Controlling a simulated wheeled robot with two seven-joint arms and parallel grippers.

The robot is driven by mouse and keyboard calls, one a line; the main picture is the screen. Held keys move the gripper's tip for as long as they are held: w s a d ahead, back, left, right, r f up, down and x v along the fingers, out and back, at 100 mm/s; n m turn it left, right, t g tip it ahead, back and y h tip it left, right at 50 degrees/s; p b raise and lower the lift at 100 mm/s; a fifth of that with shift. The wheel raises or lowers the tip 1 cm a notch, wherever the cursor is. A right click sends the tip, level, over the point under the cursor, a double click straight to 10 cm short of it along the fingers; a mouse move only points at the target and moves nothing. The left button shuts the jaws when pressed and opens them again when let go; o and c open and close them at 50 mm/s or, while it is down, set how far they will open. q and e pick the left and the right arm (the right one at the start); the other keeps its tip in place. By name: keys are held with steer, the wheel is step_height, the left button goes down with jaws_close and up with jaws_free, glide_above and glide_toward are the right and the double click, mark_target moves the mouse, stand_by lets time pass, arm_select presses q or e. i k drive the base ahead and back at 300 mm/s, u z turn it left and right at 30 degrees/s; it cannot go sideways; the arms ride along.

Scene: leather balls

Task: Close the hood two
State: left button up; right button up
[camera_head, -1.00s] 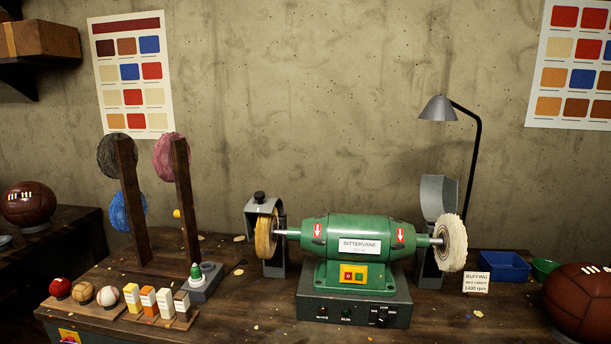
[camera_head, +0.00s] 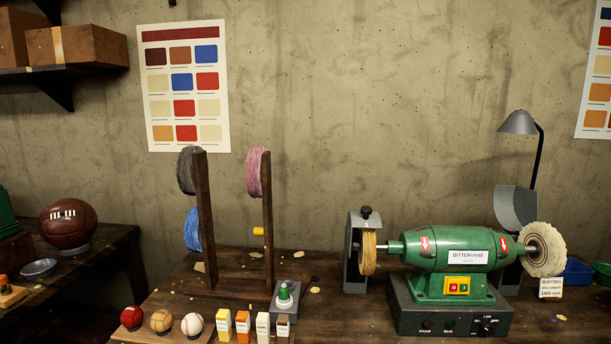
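A green bench buffing machine (camera_head: 459,250) stands on a grey control box (camera_head: 450,312) on the workbench. At its left end a grey metal hood (camera_head: 354,258) with a black knob on top stands around a yellow wheel (camera_head: 368,253). At its right end a curved grey hood (camera_head: 515,206) stands raised behind and above the white fluffy wheel (camera_head: 544,249), leaving that wheel's front and top uncovered. The lower part of this hood is partly hidden by the machine and wheel. No number shows on either hood. Neither of my grippers is in view.
A desk lamp (camera_head: 519,123) rises behind the right hood. A buffing sign (camera_head: 550,287) and blue tray (camera_head: 576,271) are right of the white wheel. Wooden posts (camera_head: 205,222) with thread spools stand left. Small balls and labelled blocks (camera_head: 262,326) line the front left.

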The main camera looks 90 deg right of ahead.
mark_target(514, 206)
steer(key=z, duration=4.65)
